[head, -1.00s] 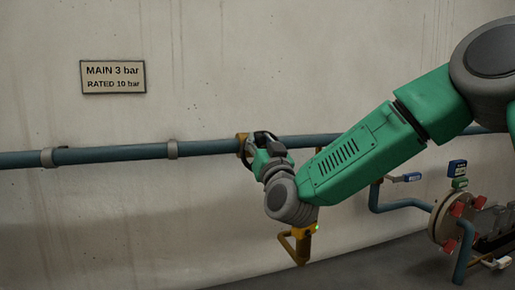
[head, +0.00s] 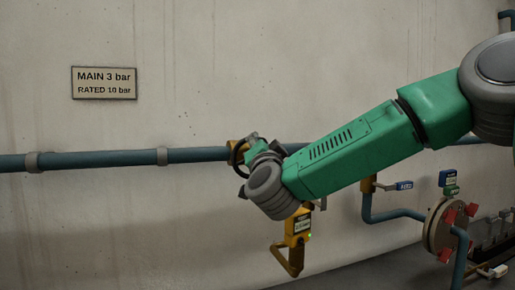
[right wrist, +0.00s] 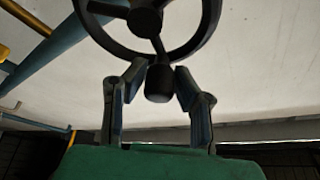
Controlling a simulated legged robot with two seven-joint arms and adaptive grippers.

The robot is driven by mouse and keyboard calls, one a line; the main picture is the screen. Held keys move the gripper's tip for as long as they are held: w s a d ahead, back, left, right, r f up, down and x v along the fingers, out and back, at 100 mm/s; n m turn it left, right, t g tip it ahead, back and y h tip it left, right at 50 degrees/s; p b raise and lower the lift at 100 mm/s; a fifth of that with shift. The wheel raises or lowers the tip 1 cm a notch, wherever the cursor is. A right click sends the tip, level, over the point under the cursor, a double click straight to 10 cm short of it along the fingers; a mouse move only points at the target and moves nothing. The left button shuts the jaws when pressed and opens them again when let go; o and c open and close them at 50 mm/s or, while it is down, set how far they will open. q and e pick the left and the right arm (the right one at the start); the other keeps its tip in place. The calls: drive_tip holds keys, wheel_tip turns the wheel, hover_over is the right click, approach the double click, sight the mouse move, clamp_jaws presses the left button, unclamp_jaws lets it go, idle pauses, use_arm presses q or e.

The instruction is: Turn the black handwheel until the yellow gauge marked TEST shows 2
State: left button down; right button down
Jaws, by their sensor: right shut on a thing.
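The black handwheel (head: 236,157) sits on a brass valve on the blue wall pipe, mostly hidden behind my right gripper (head: 254,147). In the right wrist view the handwheel (right wrist: 190,47) fills the top, with its hub and spokes showing. A stubby black knob (right wrist: 159,84) hangs from its rim between the two fingers of my right gripper (right wrist: 159,76), which is shut on it. The yellow gauge (head: 298,228) is below the pipe, just under my right wrist. Its small display is too small to read. My left gripper is not in view.
A wall sign (head: 104,83) reads MAIN 3 bar, RATED 10 bar. The blue pipe (head: 95,159) runs along the wall. At right are a round flange with red parts (head: 438,225), a blue-tagged valve (head: 404,185) and a lower pipe.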

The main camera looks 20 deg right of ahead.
drive_tip(key=shift+d, duration=0.1)
idle(0.3)
drive_tip(key=c, duration=1.3)
unclamp_jaws()
drive_tip(key=shift+f, duration=0.1)
drive_tip(key=shift+s, duration=0.25)
drive_tip(key=v, duration=1.1)
drive_tip(key=shift+s+f, duration=0.1)
drive_tip(key=shift+f, duration=0.05)
